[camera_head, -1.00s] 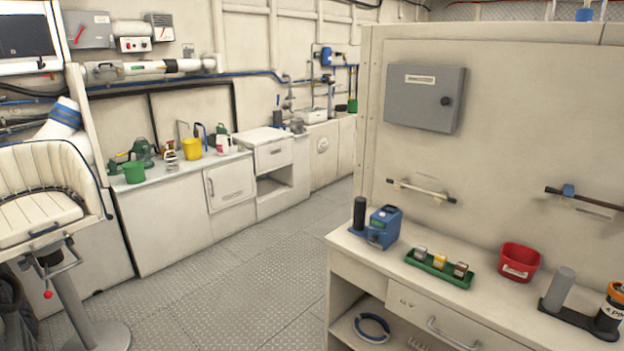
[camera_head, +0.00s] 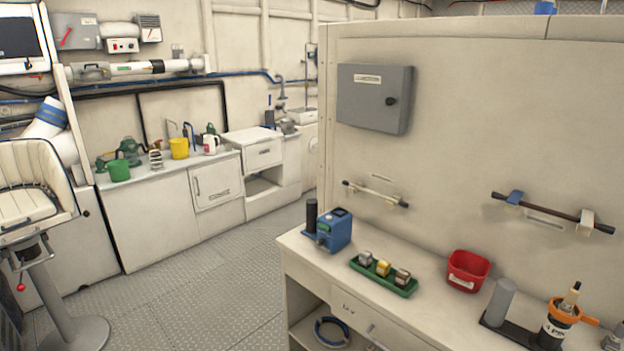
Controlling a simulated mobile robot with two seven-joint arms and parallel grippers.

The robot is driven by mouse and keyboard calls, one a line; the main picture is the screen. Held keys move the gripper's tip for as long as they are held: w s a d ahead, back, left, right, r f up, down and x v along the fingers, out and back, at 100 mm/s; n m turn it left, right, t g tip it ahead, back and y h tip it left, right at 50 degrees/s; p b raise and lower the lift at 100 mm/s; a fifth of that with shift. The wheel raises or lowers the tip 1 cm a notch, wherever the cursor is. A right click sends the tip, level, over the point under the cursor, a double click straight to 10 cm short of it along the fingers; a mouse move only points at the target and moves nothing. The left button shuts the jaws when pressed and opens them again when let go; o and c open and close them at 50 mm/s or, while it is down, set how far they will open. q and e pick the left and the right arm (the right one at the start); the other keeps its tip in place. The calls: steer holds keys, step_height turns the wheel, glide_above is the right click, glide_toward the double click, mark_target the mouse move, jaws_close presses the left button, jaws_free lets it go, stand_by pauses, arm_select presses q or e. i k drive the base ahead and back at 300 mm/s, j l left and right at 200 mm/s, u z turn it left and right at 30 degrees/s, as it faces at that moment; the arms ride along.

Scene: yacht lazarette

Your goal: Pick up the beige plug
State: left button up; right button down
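A green tray (camera_head: 409,291) on the same bench holds a grey block (camera_head: 366,258), a yellow block (camera_head: 383,268) and a brownish block (camera_head: 402,277). Neither of my grippers is in view.
A red bin (camera_head: 468,270), a grey cylinder (camera_head: 499,302) and a blue device (camera_head: 336,230) stand on the bench. A wall (camera_head: 470,130) with a grey cabinet (camera_head: 374,98) rises behind it. Clear metal floor (camera_head: 215,290) lies left of the bench; a seat (camera_head: 30,195) stands at far left.

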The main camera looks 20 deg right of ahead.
mark_target(571, 299)
steer(key=k+l, duration=0.1)
steer(key=l, duration=0.45)
steer(key=k+l, duration=0.1)
steer(key=l, duration=0.45)
steer(key=k+l, duration=0.1)
steer(key=l, duration=1.05)
steer(key=k+l, duration=0.15)
steer(key=l, duration=0.4)
steer(key=k+l, duration=0.1)
steer(key=l, duration=0.45)
steer(key=k+l, duration=0.1)
steer(key=l, duration=0.45)
steer(key=k+l, duration=0.1)
steer(key=l, duration=0.5)
